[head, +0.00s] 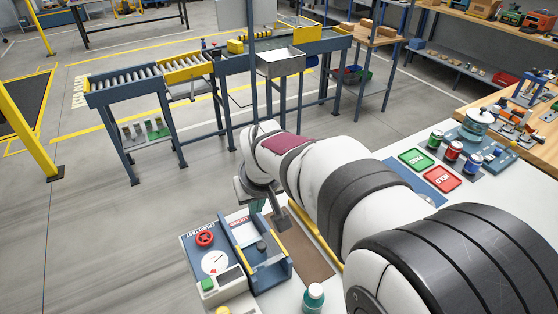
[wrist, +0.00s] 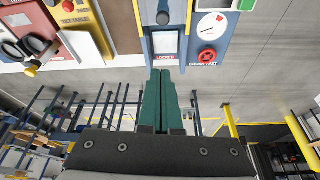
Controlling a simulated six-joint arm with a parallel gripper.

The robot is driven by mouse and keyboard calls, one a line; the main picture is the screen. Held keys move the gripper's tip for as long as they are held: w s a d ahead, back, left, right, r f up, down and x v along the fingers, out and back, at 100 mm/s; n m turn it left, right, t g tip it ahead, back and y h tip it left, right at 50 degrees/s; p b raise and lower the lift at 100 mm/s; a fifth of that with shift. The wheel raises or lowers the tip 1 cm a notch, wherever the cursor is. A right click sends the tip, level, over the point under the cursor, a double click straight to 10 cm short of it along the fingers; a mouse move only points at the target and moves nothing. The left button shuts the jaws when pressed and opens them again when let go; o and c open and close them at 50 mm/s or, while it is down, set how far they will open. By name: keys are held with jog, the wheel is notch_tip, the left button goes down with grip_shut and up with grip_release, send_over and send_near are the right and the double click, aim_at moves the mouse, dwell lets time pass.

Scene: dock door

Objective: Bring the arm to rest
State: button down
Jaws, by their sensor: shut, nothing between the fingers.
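My gripper (head: 257,207) hangs at the end of my arm over the near bench, at the far edge of the blue crush-test fixture (head: 243,228). In the wrist view my gripper (wrist: 160,72) shows two green fingers side by side, shut with nothing between them. Their tips point toward the fixture's bay with the LOCKED label (wrist: 165,57). I cannot tell the exact gap between the tips and the fixture. My arm reaches from the lower right of the head view and hides part of the bench.
A red handwheel (head: 205,238) and dial (head: 215,262) sit on the fixture. Green PASS (head: 417,159) and red HOLD (head: 442,177) pads and several cans lie right of my arm. A roller conveyor (head: 147,82) stands behind; open floor lies left.

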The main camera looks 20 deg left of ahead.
jog(key=s+d+r+m+g+h, duration=0.1)
jog(key=s+d+m, duration=0.3)
jog(key=s+d, duration=0.4)
jog(key=s+d+r+m+g, duration=0.15)
jog(key=s+d+m, duration=0.3)
jog(key=d, duration=0.65)
jog(key=s+d+f+m, duration=0.2)
jog(key=s+d+m, duration=0.1)
jog(key=s, duration=0.9)
jog(key=shift+d+m+g, duration=0.3)
jog(key=shift+m+g, duration=0.15)
jog(key=shift+m, duration=0.2)
jog(key=shift+w, duration=0.1)
dwell(1.6)
